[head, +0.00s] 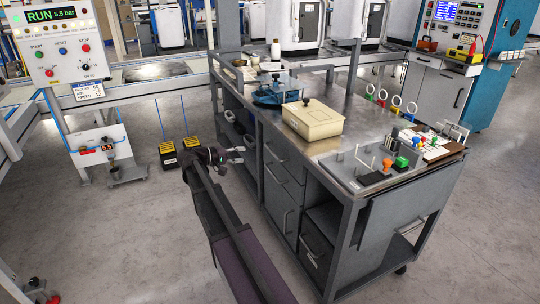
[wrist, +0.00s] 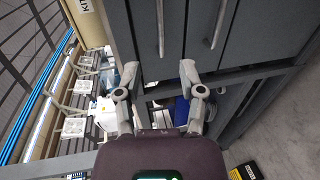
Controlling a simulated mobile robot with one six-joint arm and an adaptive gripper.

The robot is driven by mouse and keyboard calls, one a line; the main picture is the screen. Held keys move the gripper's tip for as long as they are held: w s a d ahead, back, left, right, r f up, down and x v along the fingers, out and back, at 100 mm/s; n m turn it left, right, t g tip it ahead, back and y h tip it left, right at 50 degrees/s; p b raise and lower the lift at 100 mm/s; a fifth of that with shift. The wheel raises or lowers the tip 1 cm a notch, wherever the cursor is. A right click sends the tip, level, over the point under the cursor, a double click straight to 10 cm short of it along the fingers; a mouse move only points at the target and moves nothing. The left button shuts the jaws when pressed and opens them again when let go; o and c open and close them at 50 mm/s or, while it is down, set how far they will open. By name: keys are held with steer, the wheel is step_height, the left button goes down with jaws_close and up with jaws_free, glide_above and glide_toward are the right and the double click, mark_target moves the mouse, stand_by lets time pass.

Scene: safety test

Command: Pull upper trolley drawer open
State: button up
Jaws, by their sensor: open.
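The grey trolley (head: 345,180) stands in the middle of the head view. Its upper drawer (head: 290,158) is a grey front with a bar handle, just under the worktop, and looks closed. In the wrist view, turned sideways, the upper drawer's bar handle (wrist: 160,28) is at top centre, with the handle of the drawer below (wrist: 218,24) to its right. My gripper (head: 238,155) is open and empty, beside the drawer side of the trolley. In the wrist view the gripper's fingertips (wrist: 159,67) are spread below the upper handle, not around it.
A cream box (head: 312,120) and a blue fixture (head: 275,92) stand on the worktop. Coloured pegs and tools lie at its near right end. Open shelves sit left of the drawers. Floor beside the drawers is clear.

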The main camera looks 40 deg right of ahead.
mark_target(272, 151)
steer(key=b+x, duration=0.2)
steer(key=x, duration=1.1)
steer(key=shift+d+f+b, duration=0.1)
steer(key=shift+d+b, duration=0.25)
steer(key=shift+b, duration=0.05)
